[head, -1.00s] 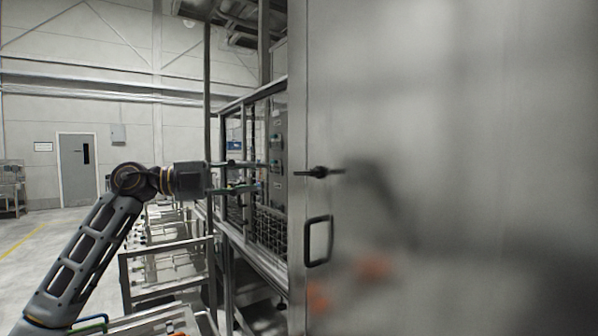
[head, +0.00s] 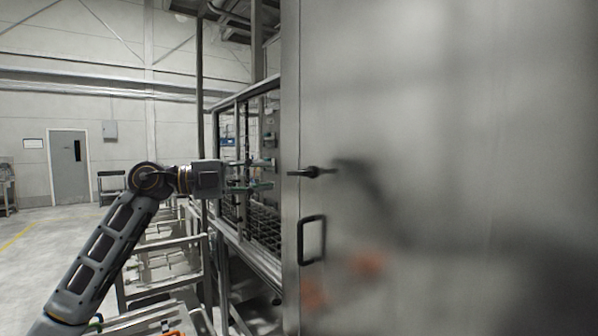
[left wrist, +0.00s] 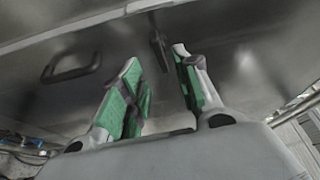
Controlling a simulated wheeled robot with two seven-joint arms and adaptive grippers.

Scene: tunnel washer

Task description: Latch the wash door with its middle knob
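The wash door (head: 430,120) is a large brushed-steel panel filling the right of the head view. Its dark middle knob (head: 313,172) is a horizontal bar near the door's left edge, above a black loop handle (head: 311,240). My left gripper (head: 270,174) is open and empty, pointing right at knob height, with its fingertips a little left of the knob in the picture. In the left wrist view, the green-padded fingers (left wrist: 157,62) stand apart and the knob (left wrist: 158,42) appears between their tips, beyond them. The loop handle (left wrist: 72,62) is left there. My right gripper is not in view.
A metal frame with mesh and a control panel (head: 270,140) stands left of the door edge, behind my left gripper. Steel racks (head: 165,262) stand below my left arm. Open floor (head: 30,262) lies at far left.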

